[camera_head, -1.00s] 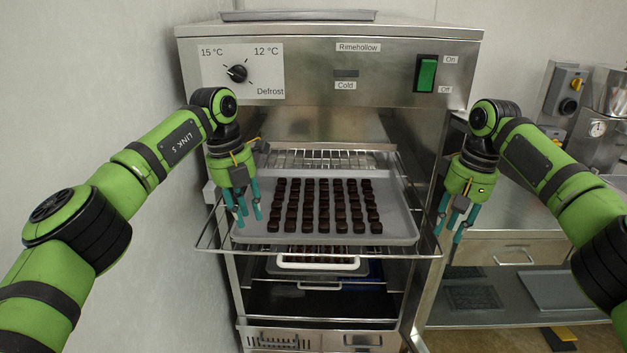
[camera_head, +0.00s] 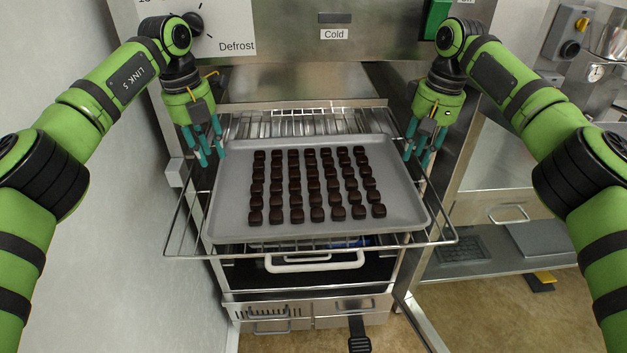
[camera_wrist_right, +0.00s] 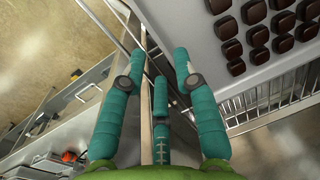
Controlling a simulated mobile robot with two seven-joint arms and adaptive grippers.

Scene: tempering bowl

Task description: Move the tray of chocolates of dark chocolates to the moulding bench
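The grey tray (camera_head: 235,200) holds rows of dark chocolates (camera_head: 312,185). It rests on a wire rack that sticks out of the open steel cabinet. My left gripper (camera_head: 206,158) is open and empty, fingers pointing down beside the tray's back left corner. My right gripper (camera_head: 423,158) is open and empty just right of the tray's back right part. In the right wrist view, the right gripper's fingers (camera_wrist_right: 155,90) are spread, with the tray (camera_wrist_right: 230,75) and chocolates to their upper right. I cannot tell whether any fingertip touches the tray. I cannot identify the moulding bench.
The wire rack (camera_head: 185,225) extends past the tray's sides. Below it is a white-handled tray (camera_head: 315,262) inside the cabinet. A wall stands close on the left. A steel bench (camera_head: 520,190) with a drawer is at the right.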

